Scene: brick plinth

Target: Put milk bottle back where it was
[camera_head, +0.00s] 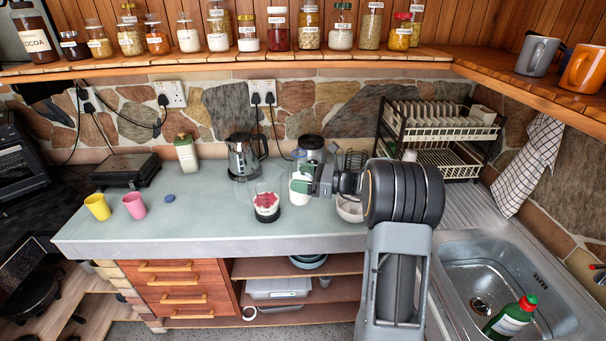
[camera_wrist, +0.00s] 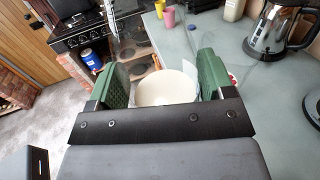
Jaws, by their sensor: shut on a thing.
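My gripper (camera_head: 308,184) is at the right of the blender jug, above the worktop. It is shut on a white bottle (camera_head: 299,196), which I take to be the milk bottle. In the wrist view, the bottle's pale round top (camera_wrist: 167,87) sits between the green finger pads of my gripper (camera_wrist: 160,82). Part of the bottle is hidden by the fingers, and I cannot tell whether its base touches the worktop. The clear blender jug (camera_head: 267,205) with red and white contents stands just left of it.
The pale green worktop (camera_head: 210,215) holds a kettle (camera_head: 244,156), a green-capped bottle (camera_head: 186,153), a yellow cup (camera_head: 98,206) and a pink cup (camera_head: 135,205). A dish rack (camera_head: 440,135) stands at back right, above the sink (camera_head: 500,280). Free room lies left of the jug.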

